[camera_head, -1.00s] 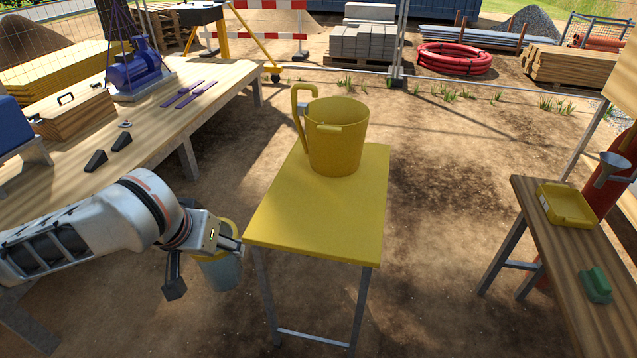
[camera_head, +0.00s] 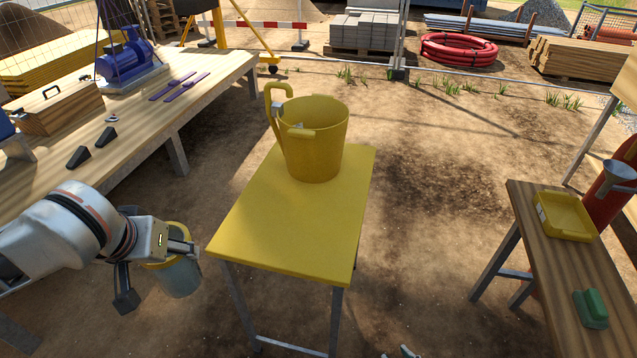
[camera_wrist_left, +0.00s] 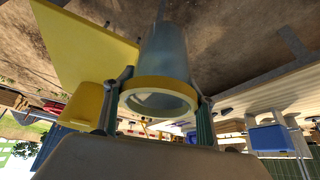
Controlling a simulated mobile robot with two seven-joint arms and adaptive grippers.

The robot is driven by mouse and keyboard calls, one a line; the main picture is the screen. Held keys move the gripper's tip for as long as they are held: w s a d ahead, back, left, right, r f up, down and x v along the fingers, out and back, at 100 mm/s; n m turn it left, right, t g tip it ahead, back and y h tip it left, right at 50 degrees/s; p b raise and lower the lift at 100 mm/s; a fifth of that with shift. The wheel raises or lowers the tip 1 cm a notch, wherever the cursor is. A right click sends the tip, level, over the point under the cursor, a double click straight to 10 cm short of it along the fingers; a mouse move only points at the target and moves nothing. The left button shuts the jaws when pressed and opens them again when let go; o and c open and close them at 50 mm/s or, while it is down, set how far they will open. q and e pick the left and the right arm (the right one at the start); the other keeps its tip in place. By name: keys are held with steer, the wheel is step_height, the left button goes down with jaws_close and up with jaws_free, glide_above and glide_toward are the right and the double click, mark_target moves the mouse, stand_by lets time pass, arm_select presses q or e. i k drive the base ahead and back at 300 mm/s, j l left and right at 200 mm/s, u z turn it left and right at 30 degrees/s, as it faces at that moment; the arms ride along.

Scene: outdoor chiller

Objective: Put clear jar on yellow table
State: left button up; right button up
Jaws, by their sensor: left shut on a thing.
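The clear jar (camera_head: 180,277) has a yellow rim and hangs in my left gripper (camera_head: 158,274), left of the yellow table (camera_head: 290,235) and apart from it. In the left wrist view the jar (camera_wrist_left: 165,55) sits between the two fingers of my left gripper (camera_wrist_left: 157,110), which is shut on it near the rim. The yellow table (camera_wrist_left: 85,45) is left of the jar there. A small grey part at the bottom edge of the head view looks like the tip of my right gripper (camera_head: 402,352); its opening cannot be made out.
A yellow bucket (camera_head: 318,150) with handles stands on the far part of the yellow table; the near part is bare. A wooden workbench (camera_head: 205,90) is at the left. A wooden table (camera_head: 548,275) at the right bears a yellow tray (camera_head: 566,232) and a green object (camera_head: 591,309).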

mark_target(289, 227)
steer(key=i+l, duration=0.2)
steer(key=l, duration=0.2)
steer(key=i+l, duration=0.2)
steer(key=l, duration=0.2)
steer(key=i+l, duration=0.15)
steer(key=l, duration=0.2)
